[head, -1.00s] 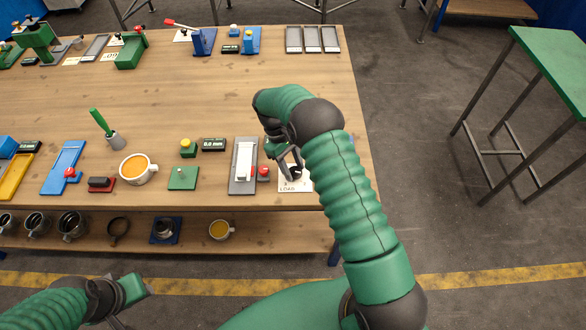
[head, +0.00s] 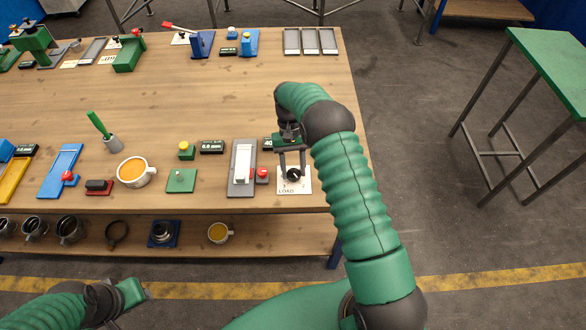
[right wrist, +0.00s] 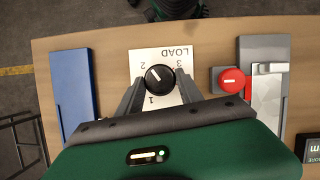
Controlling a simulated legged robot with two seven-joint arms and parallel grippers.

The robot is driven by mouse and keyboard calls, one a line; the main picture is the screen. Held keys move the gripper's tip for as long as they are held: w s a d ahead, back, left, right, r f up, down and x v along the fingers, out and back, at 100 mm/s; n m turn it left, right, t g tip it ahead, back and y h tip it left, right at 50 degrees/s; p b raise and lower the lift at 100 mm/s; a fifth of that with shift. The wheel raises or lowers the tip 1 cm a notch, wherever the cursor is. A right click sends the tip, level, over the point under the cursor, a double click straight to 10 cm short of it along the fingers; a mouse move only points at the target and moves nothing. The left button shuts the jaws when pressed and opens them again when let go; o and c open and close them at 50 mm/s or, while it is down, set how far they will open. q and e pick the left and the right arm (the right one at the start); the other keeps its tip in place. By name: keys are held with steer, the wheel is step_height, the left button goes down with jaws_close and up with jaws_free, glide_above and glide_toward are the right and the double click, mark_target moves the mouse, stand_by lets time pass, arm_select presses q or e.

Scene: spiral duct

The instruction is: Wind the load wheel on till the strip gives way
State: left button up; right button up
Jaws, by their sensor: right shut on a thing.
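The load wheel is a small black knob (head: 293,174) on a white card marked LOAD, at the table's front right. It shows in the right wrist view (right wrist: 160,78), its white line pointing roughly towards the 2. My right gripper (head: 292,172) is shut on it, one finger on each side. A pale strip (head: 242,161) lies on a grey plate left of the card and looks unbroken; part of the plate also shows in the right wrist view (right wrist: 268,88). My left gripper (head: 135,293) is low at the left, clear of the table; its fingers are unclear.
A red button (right wrist: 230,82) sits between card and plate. A blue slab (right wrist: 71,88) lies on the card's other side, hidden by my arm in the head view. A display (head: 211,147), a green plate (head: 181,181) and an orange-filled cup (head: 134,172) stand further left.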

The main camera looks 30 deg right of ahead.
steer(key=shift+w+d+r, duration=0.1)
steer(key=shift+w+r, duration=0.05)
steer(key=shift+w, duration=0.05)
stand_by(0.3)
steer(key=o, duration=1.1)
steer(key=shift+c, duration=0.2)
steer(key=shift+o, duration=1.4)
